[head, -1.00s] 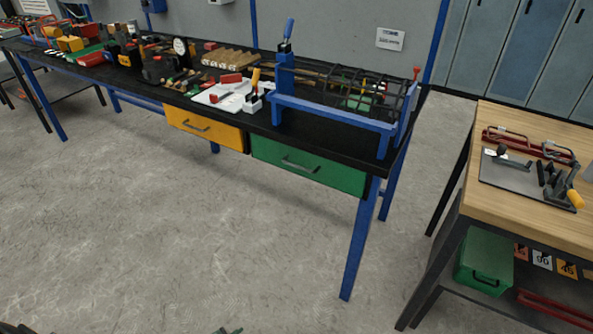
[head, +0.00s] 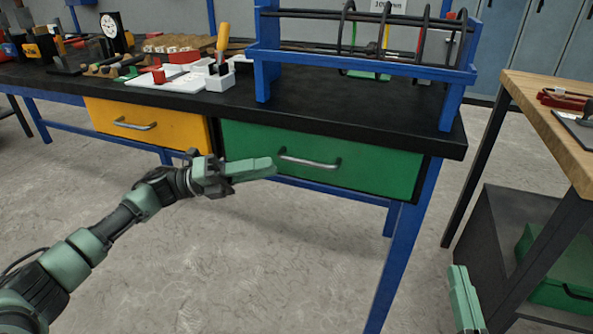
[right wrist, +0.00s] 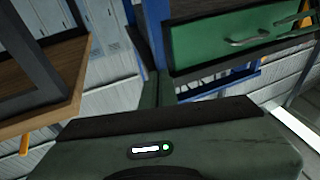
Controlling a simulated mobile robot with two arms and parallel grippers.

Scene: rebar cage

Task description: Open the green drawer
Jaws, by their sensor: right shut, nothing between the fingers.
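The green drawer (head: 350,170) sits under the right part of the black workbench top, its front flush and closed. It has a curved metal handle (head: 309,160). In the right wrist view the drawer (right wrist: 205,45) and its handle (right wrist: 248,40) show at the top right. My left gripper (head: 272,166) is in front of the drawer, with its tips just left of the handle and apart from it in the picture. It is seen side-on, so its finger gap is hidden. My right gripper (head: 459,270) is shut and empty, low at the bottom right, away from the handle.
A yellow drawer (head: 150,125) is left of the green one. A blue bench leg (head: 405,255) stands below the green drawer's right end. A blue frame with rebar (head: 360,62) is on the bench. A wooden-topped table (head: 545,105) stands at right. The floor in front is clear.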

